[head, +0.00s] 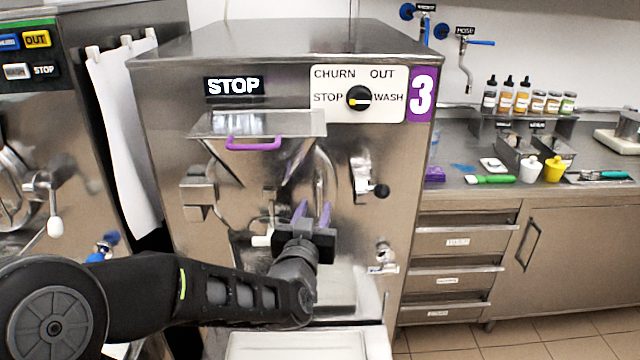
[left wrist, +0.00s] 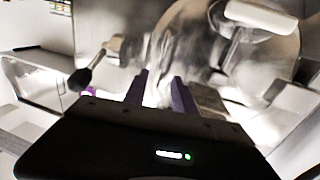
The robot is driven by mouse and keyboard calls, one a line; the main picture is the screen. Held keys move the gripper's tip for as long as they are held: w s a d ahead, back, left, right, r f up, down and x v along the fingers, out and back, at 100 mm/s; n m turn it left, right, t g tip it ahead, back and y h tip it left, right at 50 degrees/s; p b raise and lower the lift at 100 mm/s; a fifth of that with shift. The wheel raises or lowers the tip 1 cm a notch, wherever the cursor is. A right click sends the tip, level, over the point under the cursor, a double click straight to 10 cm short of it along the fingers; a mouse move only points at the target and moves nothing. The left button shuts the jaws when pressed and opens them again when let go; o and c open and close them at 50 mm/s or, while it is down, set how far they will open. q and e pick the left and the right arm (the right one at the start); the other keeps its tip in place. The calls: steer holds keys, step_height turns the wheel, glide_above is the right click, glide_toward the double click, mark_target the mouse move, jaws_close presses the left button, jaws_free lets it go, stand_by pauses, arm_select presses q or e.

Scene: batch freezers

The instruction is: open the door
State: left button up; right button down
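The freezer marked 3 (head: 285,68) stands in front of me. Its round metal door (head: 240,190) is on the front below the hopper chute and looks shut. A latch lever with a black knob (head: 381,190) sticks out at the door's right; in the left wrist view a black knob (left wrist: 80,80) shows at the left. My left gripper (head: 313,212) is in front of the door, left of and a little below the knob. Its purple fingers, also in the left wrist view (left wrist: 160,88), are apart with nothing between them. My right gripper is not in view.
The chute with a purple handle (head: 253,144) juts out above my left gripper. A white handle (head: 262,241) is left of it, and a small metal fitting (head: 382,258) is at lower right. A counter with drawers (head: 455,243) stands to the right, another freezer (head: 30,150) to the left.

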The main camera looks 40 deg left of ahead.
mark_target(320, 197)
arm_select(q)
steer(key=w+p, duration=0.1)
steer(key=p, duration=0.1)
steer(key=shift+a+r+p, duration=0.1)
steer(key=shift+r+p, duration=0.25)
steer(key=x, duration=0.5)
steer(key=shift+f, duration=0.35)
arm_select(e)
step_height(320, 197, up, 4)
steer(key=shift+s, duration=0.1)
arm_select(q)
jaws_close()
stand_by(0.4)
